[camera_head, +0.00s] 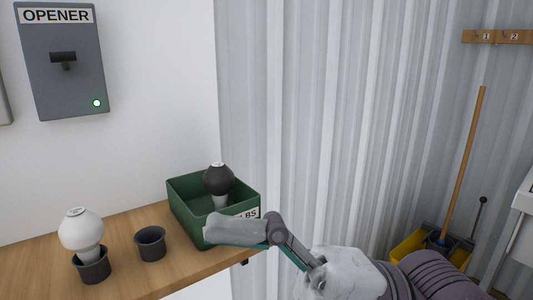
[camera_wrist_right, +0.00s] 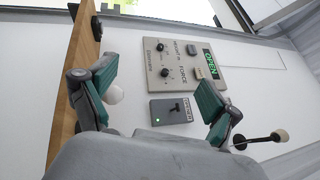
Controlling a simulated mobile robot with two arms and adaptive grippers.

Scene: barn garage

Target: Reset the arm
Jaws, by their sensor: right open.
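My right arm comes in from the lower right in the head view. Its right gripper (camera_head: 238,232) is in front of the green box (camera_head: 184,212) and partly covers the box's label. In the right wrist view the gripper (camera_wrist_right: 152,98) has its two fingers wide apart with nothing held between them. The white bulb (camera_wrist_right: 114,95) shows beyond the left-hand finger there, partly hidden by it. My left gripper is not in view.
On the wooden shelf (camera_head: 130,215) a white bulb (camera_head: 81,230) stands in a dark cup (camera_head: 93,268), beside an empty cup (camera_head: 150,244). A dark bulb (camera_head: 219,179) is in the green box. The opener panel (camera_head: 62,85) is on the wall. A broom (camera_head: 464,160) stands at right.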

